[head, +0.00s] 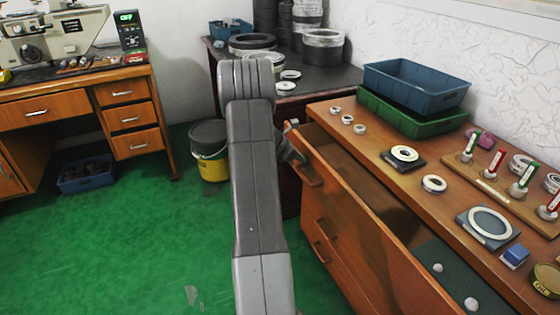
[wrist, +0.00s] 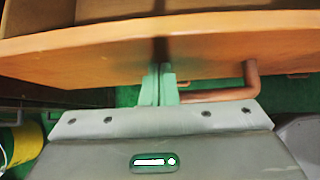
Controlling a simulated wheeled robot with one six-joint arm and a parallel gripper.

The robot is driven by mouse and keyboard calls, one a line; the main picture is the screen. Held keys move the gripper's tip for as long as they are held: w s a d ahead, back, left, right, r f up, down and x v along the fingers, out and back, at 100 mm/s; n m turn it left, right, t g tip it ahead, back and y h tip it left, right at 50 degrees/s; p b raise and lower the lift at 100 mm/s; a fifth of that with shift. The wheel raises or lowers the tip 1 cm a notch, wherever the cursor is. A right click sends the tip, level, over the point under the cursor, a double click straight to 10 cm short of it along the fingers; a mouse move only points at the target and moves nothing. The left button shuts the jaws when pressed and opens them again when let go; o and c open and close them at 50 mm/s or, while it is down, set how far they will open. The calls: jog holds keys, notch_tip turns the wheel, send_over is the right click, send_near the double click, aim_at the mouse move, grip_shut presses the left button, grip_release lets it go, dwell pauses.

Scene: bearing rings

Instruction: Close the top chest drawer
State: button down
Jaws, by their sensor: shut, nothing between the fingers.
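The top chest drawer (head: 345,180) is pulled out from the wooden chest, and its open inside shows in the head view. My gripper (wrist: 159,82) is shut and empty, with its fingertips at the outer face of the drawer front (wrist: 80,55). They look close to or touching the wood; I cannot tell which. The drawer's handle (wrist: 225,95) is just right of the fingers in the wrist view and is not held. In the head view my gripper (head: 292,152) is at the far end of the drawer, partly hidden by my arm.
The chest top (head: 385,140) holds blue and green crates (head: 415,85), bearing rings (head: 434,184) and a marker rack. A yellow and black bucket (head: 209,150) stands on the green floor left of my arm. Lower drawers (head: 325,235) look shut.

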jog(key=w+d+p, duration=0.2)
jog(key=w+d, duration=0.2)
jog(key=d, duration=0.6)
jog(key=shift+d, duration=0.35)
jog(key=shift+r, duration=0.2)
send_near(308, 147)
jog(key=x, duration=0.5)
jog(key=shift+w+d+f+p, duration=0.1)
jog(key=shift+d+f+p, duration=0.05)
jog(key=shift+p, duration=0.2)
